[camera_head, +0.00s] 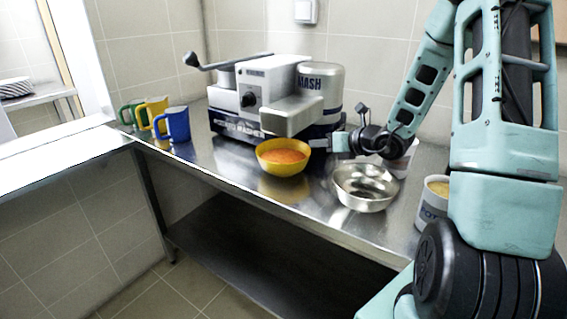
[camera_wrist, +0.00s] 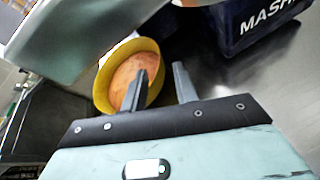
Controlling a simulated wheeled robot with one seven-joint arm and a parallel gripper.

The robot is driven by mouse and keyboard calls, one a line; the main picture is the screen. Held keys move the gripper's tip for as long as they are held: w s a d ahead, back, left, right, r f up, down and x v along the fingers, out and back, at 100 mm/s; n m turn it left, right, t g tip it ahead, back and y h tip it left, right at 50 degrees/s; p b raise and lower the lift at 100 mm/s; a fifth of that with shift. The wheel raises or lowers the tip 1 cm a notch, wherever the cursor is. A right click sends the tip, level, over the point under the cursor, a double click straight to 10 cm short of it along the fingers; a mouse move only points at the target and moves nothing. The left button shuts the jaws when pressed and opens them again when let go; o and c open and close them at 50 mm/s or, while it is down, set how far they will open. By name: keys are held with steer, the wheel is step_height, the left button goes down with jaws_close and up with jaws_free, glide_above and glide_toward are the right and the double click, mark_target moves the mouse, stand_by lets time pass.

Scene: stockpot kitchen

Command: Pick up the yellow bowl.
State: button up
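The yellow bowl (camera_head: 283,169) stands upright near the front edge of the steel counter, with orange contents inside. In the wrist view the bowl (camera_wrist: 103,92) lies just beyond my fingers. My gripper (camera_head: 318,143) is at the bowl's right side in the head view. In the wrist view my gripper (camera_wrist: 161,70) has its two fingers apart. The left finger overlaps the bowl's inside and the right finger is outside the rim, so part of the rim shows between them. I cannot tell whether either finger touches the bowl.
A masher machine (camera_head: 280,95) stands close behind the bowl. A steel bowl (camera_head: 364,187) is to the right, with a white pot (camera_head: 432,205) beyond it. Blue (camera_head: 176,124), yellow (camera_head: 151,112) and green (camera_head: 129,112) mugs stand at the left. Counter between mugs and bowl is free.

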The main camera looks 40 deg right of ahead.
steer(key=x, duration=0.6)
steer(key=shift+w+r+p, duration=0.1)
steer(key=shift+w+p, duration=0.15)
steer(key=shift+p, duration=0.1)
jaws_close()
